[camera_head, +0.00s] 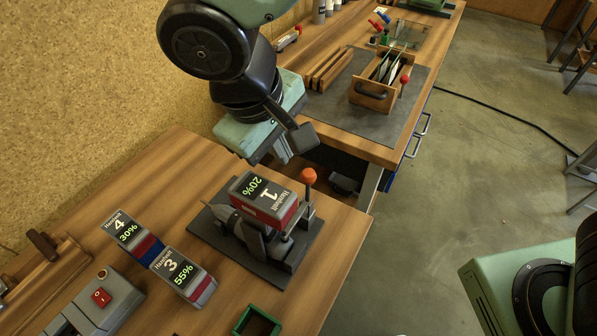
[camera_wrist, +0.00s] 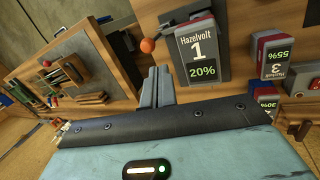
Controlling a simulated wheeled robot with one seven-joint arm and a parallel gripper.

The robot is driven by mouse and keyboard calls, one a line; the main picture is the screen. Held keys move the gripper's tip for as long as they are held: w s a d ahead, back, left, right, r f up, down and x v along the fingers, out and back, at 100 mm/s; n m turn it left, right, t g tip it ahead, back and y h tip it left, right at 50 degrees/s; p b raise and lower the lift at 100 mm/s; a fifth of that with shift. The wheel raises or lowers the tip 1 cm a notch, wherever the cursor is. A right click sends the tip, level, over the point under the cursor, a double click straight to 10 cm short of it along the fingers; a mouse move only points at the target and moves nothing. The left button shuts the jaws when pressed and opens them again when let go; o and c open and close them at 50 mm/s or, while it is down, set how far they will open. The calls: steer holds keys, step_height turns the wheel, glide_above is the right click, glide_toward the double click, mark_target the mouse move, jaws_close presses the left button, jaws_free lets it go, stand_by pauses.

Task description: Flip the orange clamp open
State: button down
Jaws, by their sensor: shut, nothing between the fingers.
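The orange clamp's round knob (camera_head: 309,175) tops a short lever at the right side of a dark fixture. The knob also shows in the wrist view (camera_wrist: 147,45), just beyond the fingertips. A battery pack marked 1, 20% (camera_head: 264,196) sits in the fixture beside the lever; the wrist view shows it too (camera_wrist: 201,48). The fixture stands on a dark base plate (camera_head: 217,236). My gripper (camera_head: 291,146) is above and behind the knob, apart from it in the head view. Its fingers (camera_wrist: 156,86) are shut and empty.
Packs marked 4 (camera_head: 127,232) and 3 (camera_head: 183,274) stand left of the fixture. A grey box with a red switch (camera_head: 102,297) and a green frame (camera_head: 257,322) are nearby. Behind is a gap, then a second bench with a wooden box (camera_head: 374,94).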

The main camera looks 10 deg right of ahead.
steer(key=p+x, duration=0.2)
steer(key=x, duration=0.8)
steer(key=shift+r+p, duration=0.1)
steer(key=shift+p, duration=0.2)
